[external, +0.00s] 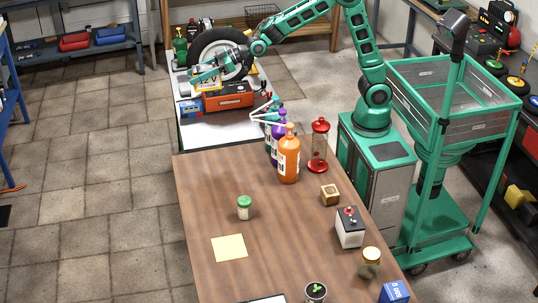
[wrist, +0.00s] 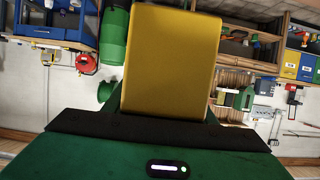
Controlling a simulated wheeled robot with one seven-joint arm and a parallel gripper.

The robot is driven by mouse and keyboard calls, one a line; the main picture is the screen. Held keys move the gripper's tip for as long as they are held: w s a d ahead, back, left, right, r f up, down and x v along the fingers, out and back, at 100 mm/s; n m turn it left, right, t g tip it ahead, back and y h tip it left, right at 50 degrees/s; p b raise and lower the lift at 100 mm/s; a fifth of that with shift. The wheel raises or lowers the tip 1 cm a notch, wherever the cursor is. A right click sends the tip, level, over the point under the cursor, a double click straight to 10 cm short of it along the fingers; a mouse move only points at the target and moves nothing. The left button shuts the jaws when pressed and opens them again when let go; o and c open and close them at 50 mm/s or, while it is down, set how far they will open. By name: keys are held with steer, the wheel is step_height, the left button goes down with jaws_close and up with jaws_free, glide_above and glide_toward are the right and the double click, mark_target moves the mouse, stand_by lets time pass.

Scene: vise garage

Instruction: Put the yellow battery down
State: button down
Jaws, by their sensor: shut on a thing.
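The yellow battery (external: 208,85), marked 12V, is at the far white-topped bench (external: 200,131), just behind a red toolbox (external: 228,98). My gripper (external: 205,76) is shut on it. In the wrist view the battery's plain yellow face (wrist: 170,60) fills the upper middle, beyond the dark edge of my gripper.
The brown table (external: 205,190) nearer the camera holds bottles (external: 289,160), a jar (external: 244,208) and other small things.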

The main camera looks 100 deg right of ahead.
steer(key=shift+a+r, duration=0.3)
steer(key=shift+r, duration=0.2)
steer(key=w+a+n+g+y, duration=0.15)
steer(key=a+n+y, duration=0.35)
steer(key=a, duration=3.3)
steer(key=s+a+n+g+y, duration=0.1)
steer(key=s+a+y, duration=0.1)
steer(key=s+a, duration=0.8)
steer(key=s+a+n+g+y, duration=0.1)
steer(key=s+a+n, duration=0.15)
steer(key=a, duration=1.25)
steer(key=s+a+n+g+y, duration=0.1)
steer(key=s+a+y, duration=0.1)
steer(key=s+a, duration=0.8)
step_height(320, 180, down, 11)
steer(key=w+a, duration=0.3)
steer(key=shift+m, duration=0.25)
steer(key=shift+w+d+f, duration=0.9)
steer(key=shift+w+f, duration=0.8)
steer(key=shift+f, duration=0.15)
steer(key=shift+w+d+f, duration=0.95)
steer(key=shift+w+f, duration=0.75)
steer(key=shift+f, duration=0.1)
steer(key=shift+w+d+f, duration=0.9)
steer(key=shift+w+f, duration=0.8)
steer(key=shift+f, duration=0.15)
